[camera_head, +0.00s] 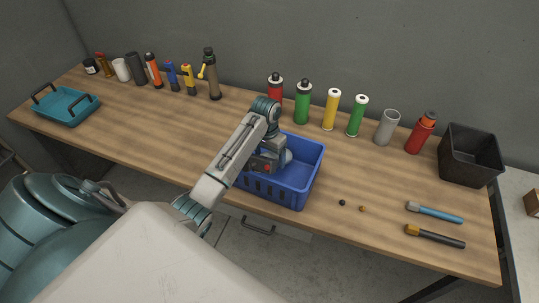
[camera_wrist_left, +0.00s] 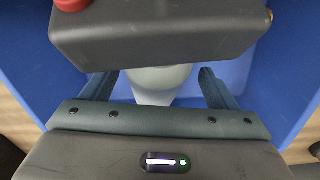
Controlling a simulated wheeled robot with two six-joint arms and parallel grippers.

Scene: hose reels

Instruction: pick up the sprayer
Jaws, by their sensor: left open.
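My left gripper (camera_wrist_left: 158,92) reaches down into a blue basket (camera_head: 310,172), which stands near the front edge of the table. Its two dark fingers are open. A pale grey rounded thing with a whitish tapered part (camera_wrist_left: 158,82) lies between or just beyond the fingers, inside the basket. It shows in the head view as a small grey patch (camera_head: 287,157) beside the gripper. I cannot tell for sure whether it is the sprayer, or whether the fingers touch it. My wrist hides much of it. My right gripper is not in view.
Several bottles line the table's back, among them a brown one (camera_head: 211,76) with a yellow part. A teal tray (camera_head: 66,117) stands at far left, a black bin (camera_head: 469,157) at right. Two brushlike tools (camera_head: 434,212) (camera_head: 434,236) lie front right. The table left of the basket is clear.

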